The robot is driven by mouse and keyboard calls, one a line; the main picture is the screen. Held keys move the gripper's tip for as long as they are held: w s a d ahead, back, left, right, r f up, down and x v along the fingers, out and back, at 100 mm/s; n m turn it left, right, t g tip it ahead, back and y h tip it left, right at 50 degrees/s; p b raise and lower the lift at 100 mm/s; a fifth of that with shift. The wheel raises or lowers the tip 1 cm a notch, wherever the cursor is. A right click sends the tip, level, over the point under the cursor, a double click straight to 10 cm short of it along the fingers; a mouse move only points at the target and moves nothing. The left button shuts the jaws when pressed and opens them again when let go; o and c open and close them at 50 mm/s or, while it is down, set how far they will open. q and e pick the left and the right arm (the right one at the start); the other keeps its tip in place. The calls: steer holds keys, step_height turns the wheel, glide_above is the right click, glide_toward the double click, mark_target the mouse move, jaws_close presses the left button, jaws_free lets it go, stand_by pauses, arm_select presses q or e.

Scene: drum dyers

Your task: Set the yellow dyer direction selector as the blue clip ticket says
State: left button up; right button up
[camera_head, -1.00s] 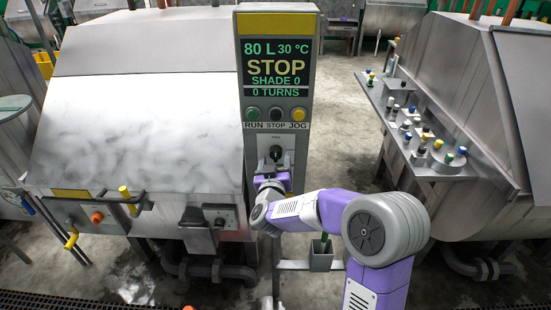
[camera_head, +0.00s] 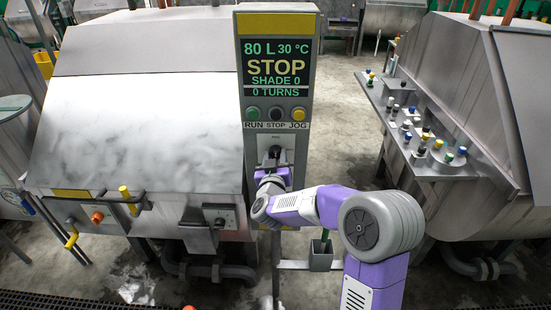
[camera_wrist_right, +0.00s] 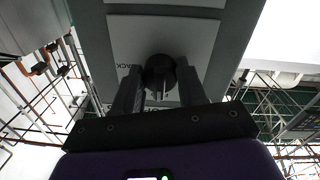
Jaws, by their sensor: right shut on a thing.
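The yellow dyer's control post (camera_head: 303,60) has a yellow band on top and a display reading STOP, 80 L, 30 °C, SHADE 0, 0 TURNS. Its direction selector (camera_wrist_right: 160,70) is a dark round knob on a light plate low on the post. My right gripper (camera_head: 272,163) is at this knob, and in the right wrist view its two fingers (camera_wrist_right: 159,80) are shut on it from both sides. Letters "ACK" show left of the knob, partly hidden by a finger. The head view hides most of the knob. No ticket with a blue clip is recognisable. My left gripper is out of view.
Green, dark and yellow buttons (camera_head: 276,114) sit above the selector. A steel drum machine (camera_head: 140,120) with yellow-handled levers stands left of the post. Another machine (camera_head: 500,90) with a shelf of small bottles (camera_head: 420,135) stands right. Wet floor lies between.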

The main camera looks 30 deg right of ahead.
steer(key=m+b, duration=0.3)
steer(key=m, duration=0.1)
steer(key=shift+f, duration=0.15)
steer(key=m+b, duration=0.3)
steer(key=m, duration=0.1)
steer(key=shift+a+m+b, duration=0.1)
steer(key=shift+m+b, duration=0.2)
steer(key=m+b, duration=0.3)
steer(key=m, duration=0.2)
steer(key=shift+y+b, duration=0.3)
steer(key=shift+b, duration=0.05)
steer(key=shift+r+m+b, duration=0.15)
steer(key=shift+m+b, duration=0.45)
steer(key=shift+m, duration=0.35)
steer(key=shift+r+m+b, duration=0.1)
steer(key=shift+m+b, duration=0.45)
steer(key=shift+m, duration=0.4)
steer(key=shift+w, duration=0.1)
steer(key=o, duration=1.1)
steer(key=shift+c, duration=0.2)
steer(key=shift+a+r, duration=0.1)
